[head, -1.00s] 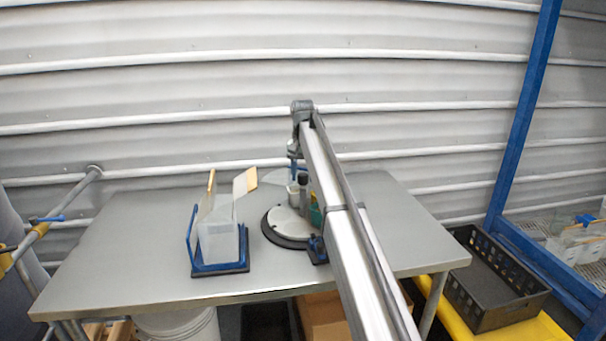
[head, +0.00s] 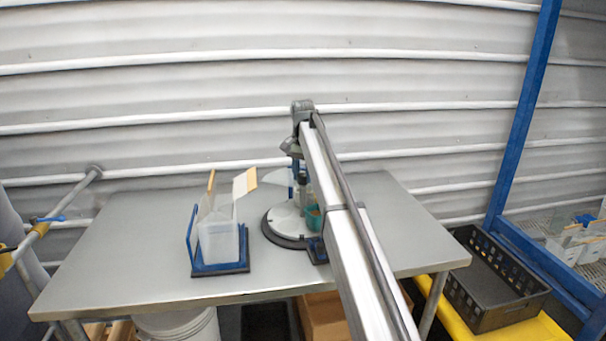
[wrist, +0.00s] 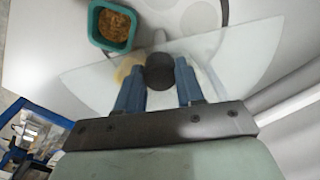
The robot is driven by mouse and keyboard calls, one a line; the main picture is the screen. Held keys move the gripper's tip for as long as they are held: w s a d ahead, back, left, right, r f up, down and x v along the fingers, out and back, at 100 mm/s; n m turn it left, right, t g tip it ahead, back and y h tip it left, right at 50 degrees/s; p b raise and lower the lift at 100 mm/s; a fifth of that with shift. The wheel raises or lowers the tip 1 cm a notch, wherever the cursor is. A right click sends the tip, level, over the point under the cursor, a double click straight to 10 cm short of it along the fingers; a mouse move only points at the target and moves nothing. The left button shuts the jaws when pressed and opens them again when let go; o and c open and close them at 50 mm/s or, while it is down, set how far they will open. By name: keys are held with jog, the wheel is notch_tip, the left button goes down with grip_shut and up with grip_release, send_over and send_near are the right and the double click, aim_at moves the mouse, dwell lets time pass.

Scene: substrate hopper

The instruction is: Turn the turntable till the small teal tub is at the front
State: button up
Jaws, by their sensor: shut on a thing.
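The turntable (head: 283,224) is a pale round plate on a dark base in the middle of the table. The small teal tub (head: 313,217) stands on its right side, partly hidden by my arm. In the wrist view the teal tub (wrist: 113,25) is squarish, holds brown grainy stuff and sits at the upper left. My gripper (wrist: 160,80) has its blue fingers on both sides of a dark round knob (wrist: 158,68) and is shut on it. The tub is apart from the fingers.
A clear fan-shaped sheet (wrist: 92,82) spreads around the knob. A clear hopper in a blue stand (head: 218,243) is left of the turntable. A black crate (head: 497,285) stands right of the table. The table's left side is bare.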

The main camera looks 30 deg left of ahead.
jog(key=m, duration=0.6)
jog(key=shift+m, duration=2.4)
jog(key=o, duration=0.7)
jog(key=shift+o, duration=0.2)
jog(key=shift+r, duration=3.5)
